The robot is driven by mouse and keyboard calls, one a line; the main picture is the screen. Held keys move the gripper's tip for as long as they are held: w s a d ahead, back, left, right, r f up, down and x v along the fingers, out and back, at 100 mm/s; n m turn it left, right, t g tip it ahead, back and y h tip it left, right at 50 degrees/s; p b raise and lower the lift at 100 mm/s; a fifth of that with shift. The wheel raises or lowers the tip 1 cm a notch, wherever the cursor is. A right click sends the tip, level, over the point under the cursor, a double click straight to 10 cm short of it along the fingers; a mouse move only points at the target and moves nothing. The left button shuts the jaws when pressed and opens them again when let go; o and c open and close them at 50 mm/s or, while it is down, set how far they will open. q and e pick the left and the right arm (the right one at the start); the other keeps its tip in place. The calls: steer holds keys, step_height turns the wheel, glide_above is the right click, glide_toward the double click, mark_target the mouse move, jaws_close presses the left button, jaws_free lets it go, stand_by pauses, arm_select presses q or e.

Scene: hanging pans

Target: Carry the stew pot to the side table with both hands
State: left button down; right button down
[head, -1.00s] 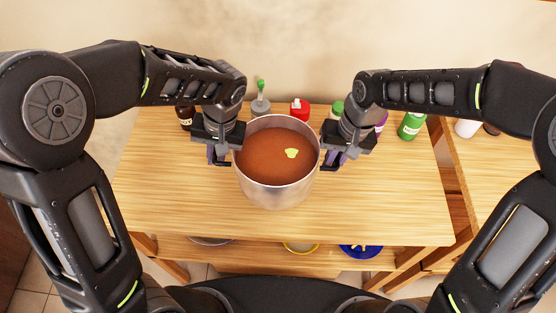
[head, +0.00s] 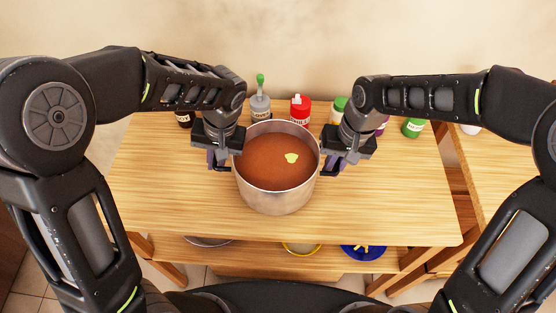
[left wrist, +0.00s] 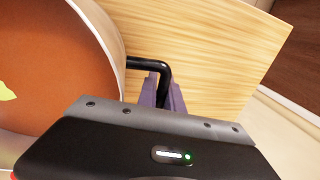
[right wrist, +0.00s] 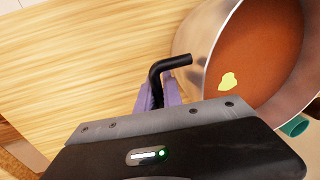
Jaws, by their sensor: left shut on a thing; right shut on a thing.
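The steel stew pot (head: 278,200), full of brown-orange stew with a yellow piece on top, is upright over the wooden table (head: 180,205). I cannot tell whether its base touches the wood. My left gripper (head: 219,160) is shut on its left black handle, which shows in the left wrist view (left wrist: 155,64). My right gripper (head: 336,164) is shut on its right black handle, which shows in the right wrist view (right wrist: 165,68). A second wooden table (head: 478,165) stands at the right, partly hidden by my right arm.
Behind the pot stand a grey bottle with a green top (head: 260,105), a red bottle (head: 300,109), a green bottle (head: 413,127) and others. A lower shelf holds a blue bowl (head: 363,252) and a yellow-rimmed bowl (head: 300,249). The table's front left is clear.

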arm_select(q)
steer(key=shift+f+b, duration=0.3)
steer(key=shift+f, duration=0.15)
arm_select(e)
steer(key=shift+f, duration=0.5)
arm_select(q)
steer(key=c, duration=1.9)
jaws_free()
steer(key=shift+f, duration=0.2)
steer(key=shift+c, duration=0.2)
arm_select(e)
steer(key=c, duration=1.9)
jaws_free()
steer(key=shift+f, duration=0.15)
steer(key=shift+c, duration=0.2)
arm_select(q)
steer(key=shift+o, duration=0.8)
steer(key=shift+r, duration=0.15)
arm_select(e)
steer(key=shift+o, duration=0.8)
arm_select(q)
steer(key=o, duration=0.3)
arm_select(e)
steer(key=o, duration=0.3)
arm_select(q)
steer(key=v, duration=1.2)
arm_select(e)
steer(key=shift+r, duration=0.2)
